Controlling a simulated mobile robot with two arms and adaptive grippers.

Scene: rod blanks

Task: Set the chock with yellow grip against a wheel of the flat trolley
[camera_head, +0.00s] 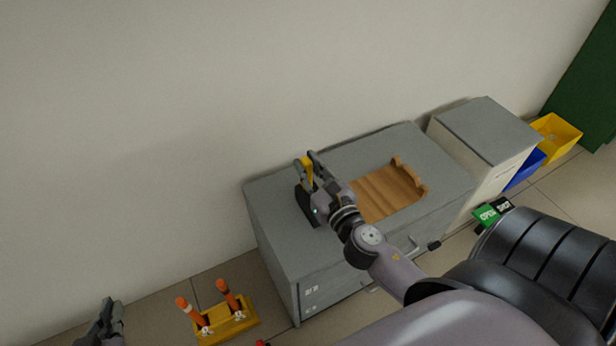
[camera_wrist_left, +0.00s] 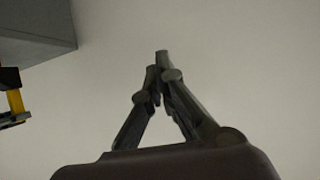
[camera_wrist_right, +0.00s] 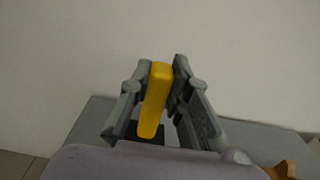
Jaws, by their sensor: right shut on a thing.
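The chock shows as a black body (camera_head: 305,206) with an upright yellow grip (camera_head: 307,172), at the left end of the grey cabinet top. My right gripper (camera_head: 311,160) is shut on the yellow grip, which also shows between its fingers in the right wrist view (camera_wrist_right: 155,98). The black body is partly hidden there, and I cannot tell whether it touches the cabinet top. My left gripper (camera_head: 106,312) is at the lower left of the head view, away from the cabinet. Its fingertips meet, empty, in the left wrist view (camera_wrist_left: 158,65). No flat trolley is in view.
A wooden tray (camera_head: 375,207) lies on the grey cabinet (camera_head: 270,232). A yellow holder (camera_head: 232,326) with orange-handled items stands on the floor at its left. Right of it are a smaller cabinet (camera_head: 485,125), a yellow bin (camera_head: 560,135), a blue bin (camera_head: 524,170) and a sign (camera_head: 493,212).

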